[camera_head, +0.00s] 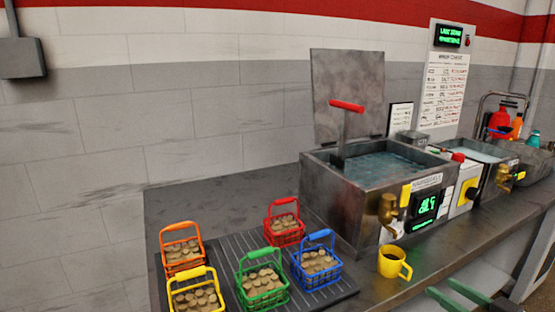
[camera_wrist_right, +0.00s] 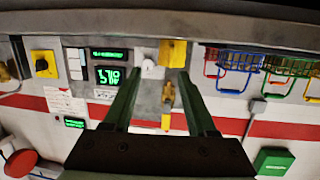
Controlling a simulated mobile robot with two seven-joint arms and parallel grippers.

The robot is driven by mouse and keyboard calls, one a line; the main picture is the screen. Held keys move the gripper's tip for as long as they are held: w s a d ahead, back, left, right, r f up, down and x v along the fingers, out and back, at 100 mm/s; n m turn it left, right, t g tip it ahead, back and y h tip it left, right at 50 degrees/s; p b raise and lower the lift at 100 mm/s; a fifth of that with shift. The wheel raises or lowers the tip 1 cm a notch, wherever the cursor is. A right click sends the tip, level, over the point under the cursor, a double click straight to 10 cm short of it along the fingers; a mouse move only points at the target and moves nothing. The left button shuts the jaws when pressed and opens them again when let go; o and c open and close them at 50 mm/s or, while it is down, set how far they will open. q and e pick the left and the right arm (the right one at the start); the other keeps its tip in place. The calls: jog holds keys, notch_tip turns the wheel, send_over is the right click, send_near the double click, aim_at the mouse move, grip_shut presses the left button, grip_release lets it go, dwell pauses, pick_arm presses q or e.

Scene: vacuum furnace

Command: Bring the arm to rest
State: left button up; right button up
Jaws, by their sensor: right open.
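My right gripper (camera_head: 440,286) shows at the lower right of the head view, by the front edge of the counter. Its two green fingers are apart with nothing visible between them. In the wrist view the open fingers (camera_wrist_right: 159,76) point toward the front of the machine, with a brass tap (camera_wrist_right: 168,100) seen between them. The gripper looks clear of the yellow mug (camera_head: 393,263), which stands on the counter to its left in the head view. My left gripper is not in view.
A metal tank (camera_head: 330,205) with raised lid and a red-handled tool stands on the counter. Orange, yellow, green, red (camera_head: 284,222) and blue (camera_head: 317,261) baskets of brown discs sit at left on a ribbed mat. A second tank and bottles stand at right.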

jog(key=s+a+f+g+h, duration=0.1)
jog(key=s+a+f+g, duration=0.2)
jog(key=f, duration=1)
jog(key=s+a+f+g, duration=0.2)
jog(key=s+a+f, duration=0.55)
jog(key=a, duration=0.25)
jog(key=s+a+f+g, duration=0.1)
jog(key=s+a+f, duration=0.5)
jog(key=a+f, duration=0.3)
pick_arm(q)
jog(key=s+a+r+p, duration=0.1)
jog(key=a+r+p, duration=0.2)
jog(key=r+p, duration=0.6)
jog(key=p, duration=0.3)
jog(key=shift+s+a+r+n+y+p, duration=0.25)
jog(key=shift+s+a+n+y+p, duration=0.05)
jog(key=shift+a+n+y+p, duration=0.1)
pick_arm(e)
jog(key=s+d+r+h, duration=0.1)
jog(key=d+r, duration=0.2)
jog(key=r, duration=0.6)
jog(key=shift+s+d+r+m, duration=0.2)
jog(key=shift+d+r+m, duration=0.1)
jog(key=shift+d+m, duration=0.1)
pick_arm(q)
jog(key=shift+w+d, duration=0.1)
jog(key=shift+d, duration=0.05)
pick_arm(e)
jog(key=shift+c, duration=0.2)
